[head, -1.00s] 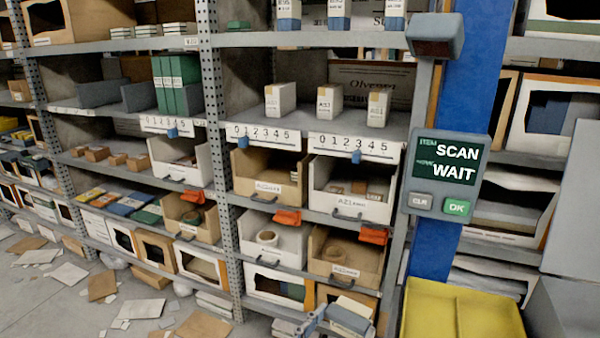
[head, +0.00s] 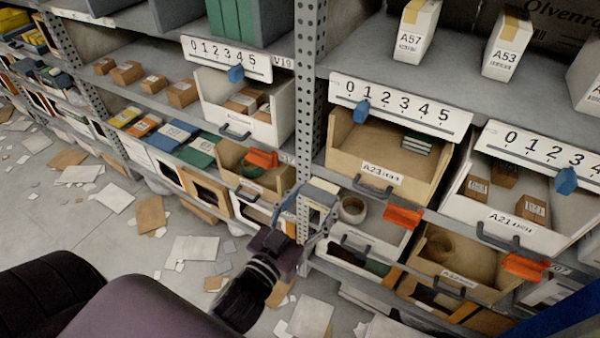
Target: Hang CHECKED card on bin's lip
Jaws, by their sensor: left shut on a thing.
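My left gripper (head: 302,212) is in the lower middle of the head view, in front of the rack's upright post. It is shut on a small pale card with a blue-grey top edge (head: 321,187); no print on it can be read from here. Just right of it is a white bin (head: 372,250) with a roll inside. Above that bin is the tan bin A23 (head: 378,160), and to the right is the white bin A21 (head: 508,222). A lower tan bin (head: 450,272) stands below A21. My right gripper is out of view.
Number strips with blue sliders (head: 400,105) run along the shelf edge. White boxes (head: 508,45) stand on the upper shelf. Cardboard and paper litter the floor (head: 110,230).

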